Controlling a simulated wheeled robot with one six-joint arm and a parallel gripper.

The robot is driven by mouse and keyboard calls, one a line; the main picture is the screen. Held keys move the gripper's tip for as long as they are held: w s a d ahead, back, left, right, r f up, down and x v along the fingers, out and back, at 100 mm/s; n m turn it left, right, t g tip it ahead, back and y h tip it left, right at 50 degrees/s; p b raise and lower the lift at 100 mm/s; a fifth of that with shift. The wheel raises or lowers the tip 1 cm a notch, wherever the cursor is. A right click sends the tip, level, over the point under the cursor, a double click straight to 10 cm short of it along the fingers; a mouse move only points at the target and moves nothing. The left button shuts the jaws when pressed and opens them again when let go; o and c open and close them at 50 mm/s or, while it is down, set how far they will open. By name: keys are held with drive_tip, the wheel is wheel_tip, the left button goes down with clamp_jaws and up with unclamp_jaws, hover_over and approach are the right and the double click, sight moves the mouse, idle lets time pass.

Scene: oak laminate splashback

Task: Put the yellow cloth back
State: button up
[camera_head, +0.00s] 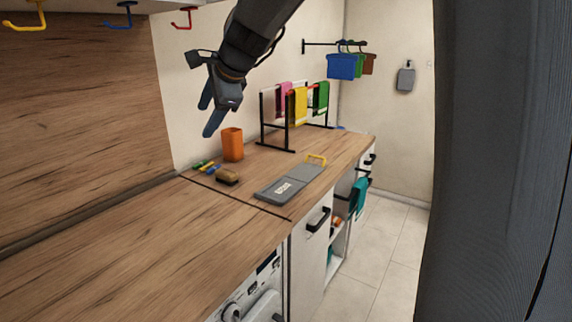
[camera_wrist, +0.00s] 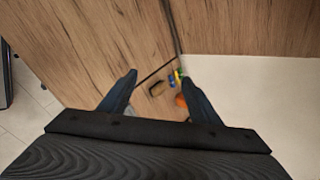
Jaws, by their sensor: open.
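The yellow cloth (camera_head: 299,106) hangs on a black drying rack (camera_head: 263,118) on the worktop in the head view, between a pink cloth (camera_head: 284,92) and a green cloth (camera_head: 321,96). My gripper (camera_head: 207,116) is open and empty, in the air left of the rack and above the orange cup. The cloth is not in that view.
The orange cup (camera_head: 232,144), a brown brush (camera_head: 227,177), several small coloured items (camera_head: 206,166) and a grey board (camera_head: 281,187) with a yellow handle stand or lie on the worktop (camera_head: 130,245). Coloured hooks (camera_head: 118,17) hang upper left. The front left worktop is clear.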

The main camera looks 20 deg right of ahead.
drive_tip(key=s+d+f+n+g+h, duration=0.1)
drive_tip(key=s+d+f+n+g, duration=0.1)
drive_tip(key=s+f+n, duration=0.3)
drive_tip(key=s+d+f+n+g+h, duration=0.1)
drive_tip(key=s+d+f+n, duration=0.3)
drive_tip(key=s+f, duration=0.9)
drive_tip(key=s+d+f+n+g+h, duration=0.1)
drive_tip(key=s+d+f+n+g, duration=0.2)
drive_tip(key=s+f+n, duration=0.5)
drive_tip(key=shift+s+f+h, duration=0.3)
drive_tip(key=shift+s+f, duration=0.15)
drive_tip(key=shift+s, duration=0.75)
drive_tip(key=shift+f+b, duration=0.35)
drive_tip(key=shift+f, duration=0.05)
